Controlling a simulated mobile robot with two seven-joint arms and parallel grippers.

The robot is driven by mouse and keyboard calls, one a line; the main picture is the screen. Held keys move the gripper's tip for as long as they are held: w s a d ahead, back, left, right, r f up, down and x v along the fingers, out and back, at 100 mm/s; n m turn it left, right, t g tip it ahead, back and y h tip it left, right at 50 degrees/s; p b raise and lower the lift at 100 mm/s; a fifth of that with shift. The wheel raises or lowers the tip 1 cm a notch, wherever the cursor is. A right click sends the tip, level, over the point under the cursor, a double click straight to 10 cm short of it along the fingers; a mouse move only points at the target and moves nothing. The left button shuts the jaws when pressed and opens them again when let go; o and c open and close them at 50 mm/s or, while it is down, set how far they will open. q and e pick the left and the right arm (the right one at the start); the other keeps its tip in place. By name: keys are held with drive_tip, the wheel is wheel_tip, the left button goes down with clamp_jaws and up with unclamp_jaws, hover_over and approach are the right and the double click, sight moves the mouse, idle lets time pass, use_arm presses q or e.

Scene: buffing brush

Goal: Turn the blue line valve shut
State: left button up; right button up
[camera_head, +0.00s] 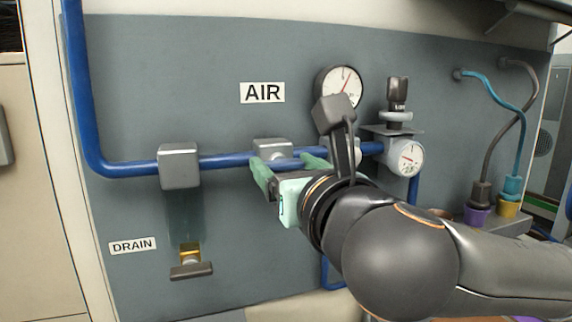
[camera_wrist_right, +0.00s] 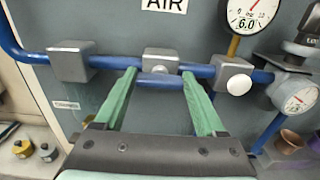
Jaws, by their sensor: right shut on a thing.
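The blue line (camera_head: 228,161) runs across the grey panel, with a grey valve block (camera_head: 272,148) under the AIR label. The block also shows in the wrist view (camera_wrist_right: 162,58). A short blue handle (camera_wrist_right: 160,80) sits just in front of the block, lying roughly along the pipe. My right gripper (camera_head: 282,162) reaches in from the right, its green fingers on either side of the handle, shut on its two ends. In the wrist view the right gripper (camera_wrist_right: 159,84) has one finger at each end of the handle. My left gripper is not in view.
Grey blocks (camera_head: 179,166) and (camera_wrist_right: 232,75) sit on the pipe either side. A round gauge (camera_head: 341,88) and a regulator (camera_head: 397,96) with a small dial (camera_head: 406,157) stand to the right. A drain fitting (camera_head: 191,269) is lower left. Hoses (camera_head: 497,94) hang far right.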

drive_tip(key=c, duration=0.6)
drive_tip(key=shift+c, duration=0.2)
drive_tip(key=m, duration=0.4)
drive_tip(key=shift+d+m, duration=0.1)
drive_tip(key=shift+m, duration=0.3)
drive_tip(key=m, duration=0.4)
drive_tip(key=shift+f+m, duration=0.1)
drive_tip(key=shift+m, duration=0.2)
drive_tip(key=m, duration=0.4)
drive_tip(key=shift+d, duration=0.1)
drive_tip(key=shift+f+m, duration=0.1)
drive_tip(key=shift+m, duration=2.2)
